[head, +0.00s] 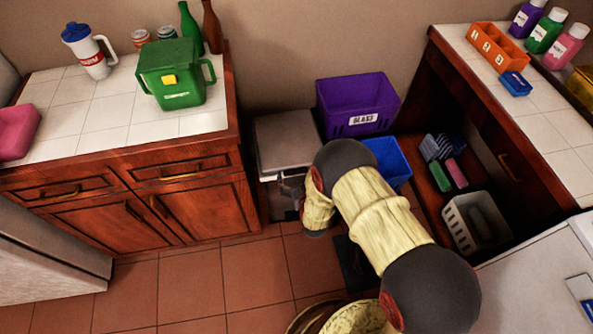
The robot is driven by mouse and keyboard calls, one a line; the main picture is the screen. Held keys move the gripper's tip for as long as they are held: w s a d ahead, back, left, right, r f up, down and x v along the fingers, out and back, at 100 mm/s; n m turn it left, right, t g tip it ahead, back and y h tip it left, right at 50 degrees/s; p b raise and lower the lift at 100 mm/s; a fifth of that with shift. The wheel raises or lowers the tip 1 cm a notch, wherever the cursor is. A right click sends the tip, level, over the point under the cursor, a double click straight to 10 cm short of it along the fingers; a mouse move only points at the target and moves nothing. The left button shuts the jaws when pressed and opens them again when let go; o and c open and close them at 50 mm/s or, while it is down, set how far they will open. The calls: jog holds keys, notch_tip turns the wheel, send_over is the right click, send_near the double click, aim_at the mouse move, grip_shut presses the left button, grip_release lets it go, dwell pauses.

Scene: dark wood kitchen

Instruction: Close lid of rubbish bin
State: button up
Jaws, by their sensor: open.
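The rubbish bin (270,195) is a pale grey box on the floor, between the left cabinet and the purple bin. Its grey lid (284,138) shows as a broad panel at the top, near the wall. I cannot tell whether the lid lies fully flat or is tilted up. My gripper (288,187) is open at the bin's front, close below the lid's front edge. My arm hides the right part of the bin, and I cannot tell whether the fingers touch it.
A purple bin (357,97) labelled GLASS and a blue bin (390,158) stand right of the rubbish bin. The left cabinet (196,208) stands close on its left. An open cupboard holds a white basket (461,226). Tiled floor (190,285) is clear at front left.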

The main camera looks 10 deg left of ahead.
jog(key=v, duration=0.8)
jog(key=shift+s, duration=0.1)
